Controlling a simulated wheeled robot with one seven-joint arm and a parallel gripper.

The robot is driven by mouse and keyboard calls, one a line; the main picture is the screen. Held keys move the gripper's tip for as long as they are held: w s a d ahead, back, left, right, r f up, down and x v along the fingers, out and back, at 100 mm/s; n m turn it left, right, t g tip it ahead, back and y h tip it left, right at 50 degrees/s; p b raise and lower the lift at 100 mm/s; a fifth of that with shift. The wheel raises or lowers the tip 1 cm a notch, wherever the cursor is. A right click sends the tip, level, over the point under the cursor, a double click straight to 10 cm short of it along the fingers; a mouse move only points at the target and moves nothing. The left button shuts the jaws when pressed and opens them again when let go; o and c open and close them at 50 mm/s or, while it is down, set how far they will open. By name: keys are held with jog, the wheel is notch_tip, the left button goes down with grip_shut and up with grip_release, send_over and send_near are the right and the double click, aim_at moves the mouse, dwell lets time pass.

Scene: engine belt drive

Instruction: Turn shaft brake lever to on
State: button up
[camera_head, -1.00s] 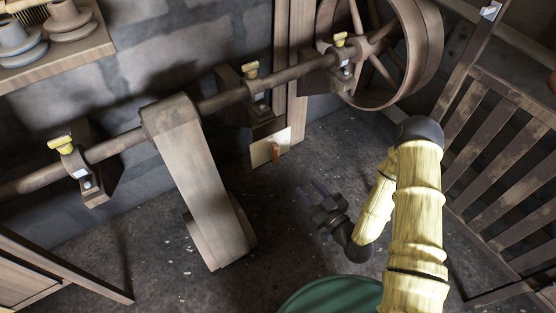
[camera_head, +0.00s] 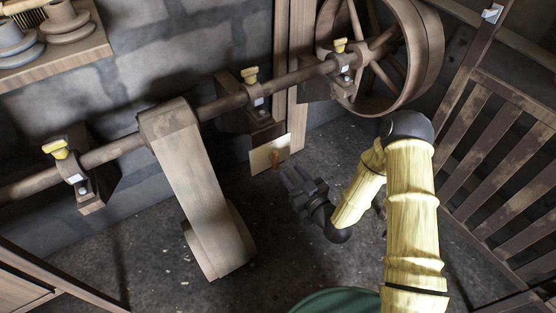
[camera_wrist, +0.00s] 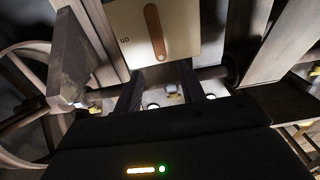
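The shaft brake lever (camera_head: 275,159) is a small orange-brown handle on a pale plate (camera_head: 261,158) low on the wall post. In the wrist view the lever (camera_wrist: 155,32) stands nearly upright on the cream plate (camera_wrist: 188,22), at the top of the picture. Faint lettering shows on the plate to its left. My gripper (camera_head: 288,180) is just in front of and below the lever, apart from it in the head view. In the wrist view my gripper (camera_wrist: 160,80) has its two dark fingers spread, with nothing held between them, below the lever's lower end.
A long shaft (camera_head: 223,105) with yellow-topped bearings runs along the wall above. A flat belt (camera_head: 193,170) stands left of my gripper, and a large spoked wheel (camera_head: 430,55) is at upper right. A slatted wooden rail (camera_head: 490,140) is at right. Floor between is clear.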

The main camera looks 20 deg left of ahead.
aim_at(277, 156)
jog(key=b+x, duration=0.2)
jog(key=x, duration=0.6)
jog(key=shift+w+a, duration=0.2)
grip_shut()
